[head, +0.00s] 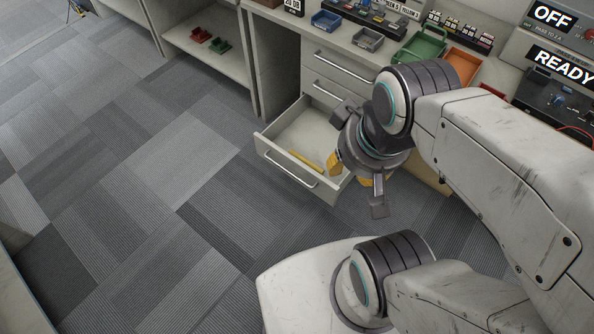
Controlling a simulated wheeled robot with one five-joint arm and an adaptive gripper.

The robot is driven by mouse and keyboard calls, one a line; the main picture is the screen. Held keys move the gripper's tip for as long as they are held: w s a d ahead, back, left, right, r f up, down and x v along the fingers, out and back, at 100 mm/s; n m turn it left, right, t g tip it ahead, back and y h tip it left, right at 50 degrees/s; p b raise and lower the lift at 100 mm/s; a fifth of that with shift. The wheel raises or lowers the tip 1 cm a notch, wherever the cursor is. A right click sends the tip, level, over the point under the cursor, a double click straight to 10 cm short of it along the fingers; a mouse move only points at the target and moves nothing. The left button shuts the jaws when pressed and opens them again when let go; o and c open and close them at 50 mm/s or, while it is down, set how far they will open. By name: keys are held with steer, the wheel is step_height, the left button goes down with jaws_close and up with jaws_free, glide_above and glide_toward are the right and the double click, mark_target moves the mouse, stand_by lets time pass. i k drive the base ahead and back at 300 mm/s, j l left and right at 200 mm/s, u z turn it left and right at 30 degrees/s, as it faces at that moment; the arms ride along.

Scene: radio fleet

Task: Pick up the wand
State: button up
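A thin yellow stick, which looks like the wand (305,161), lies in the open drawer (283,133), close behind the drawer's front panel. My gripper (348,174) hangs over the right end of the drawer, to the right of the stick and apart from it in the picture. Its yellow fingertips show on both sides of a gap, with nothing seen between them. The gripper's body hides the drawer's right side and part of its inside.
Closed drawers (328,93) stand above the open one. The worktop holds a blue bin (326,21), a grey bin (367,39), a green tray (422,48) and an orange tray (462,63). Red and green items sit on a low shelf (190,58). The carpet (150,180) at left is clear.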

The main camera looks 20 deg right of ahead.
mark_target(310, 165)
steer(key=z, duration=3.15)
steer(key=u, duration=0.45)
steer(key=j+u, duration=0.1)
steer(key=u, duration=0.85)
steer(key=j+u, duration=0.1)
steer(key=u, duration=0.85)
steer(key=i+u, duration=0.1)
steer(key=u, duration=0.4)
steer(key=i+u, duration=0.1)
steer(key=u, duration=0.65)
steer(key=i+l+u, duration=0.15)
steer(key=u, duration=0.25)
